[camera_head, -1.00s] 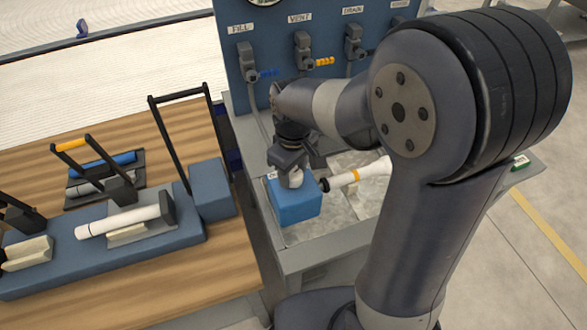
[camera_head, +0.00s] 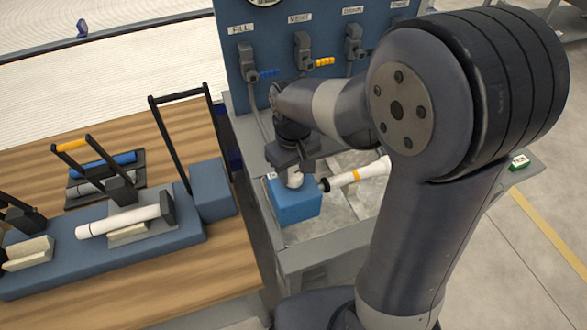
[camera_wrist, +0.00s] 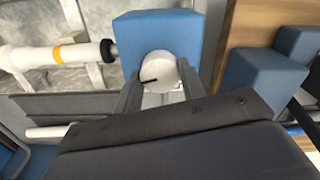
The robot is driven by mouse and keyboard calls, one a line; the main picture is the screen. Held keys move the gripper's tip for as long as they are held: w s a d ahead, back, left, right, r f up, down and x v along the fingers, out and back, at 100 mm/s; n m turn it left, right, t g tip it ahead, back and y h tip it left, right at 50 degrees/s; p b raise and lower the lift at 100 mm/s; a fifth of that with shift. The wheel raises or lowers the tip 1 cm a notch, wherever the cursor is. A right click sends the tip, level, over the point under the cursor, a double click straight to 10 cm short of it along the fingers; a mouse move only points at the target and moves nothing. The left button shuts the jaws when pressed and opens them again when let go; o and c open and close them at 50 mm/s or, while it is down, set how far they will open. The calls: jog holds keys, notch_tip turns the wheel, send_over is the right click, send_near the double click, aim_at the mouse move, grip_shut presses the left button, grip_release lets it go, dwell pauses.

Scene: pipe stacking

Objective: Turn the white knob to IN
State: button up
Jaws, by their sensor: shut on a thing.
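The white knob (camera_wrist: 158,72) sits on the blue block (camera_wrist: 165,30) and has a dark pointer line on its face. In the wrist view the line points to the left and slightly down. My gripper (camera_wrist: 160,88) has one finger on each side of the knob and is shut on it. In the head view my gripper (camera_head: 294,172) comes down from above onto the blue block (camera_head: 296,208), with the white knob (camera_head: 294,180) partly hidden under it. The IN mark cannot be read in either view.
A white pipe with a yellow band (camera_head: 352,177) joins the block's right side over a grey basin (camera_head: 325,232). Behind stands a blue panel (camera_head: 275,45) with labelled valves. A wooden table (camera_head: 190,265) with clamps and pipes is at the left.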

aim_at(293, 174)
jog(key=o, duration=1)
jog(key=shift+c, duration=0.2)
notch_tip(293, 174, up, 11)
jog(key=shift+f, duration=0.15)
notch_tip(293, 174, down, 11)
jog(key=shift+n, duration=0.9)
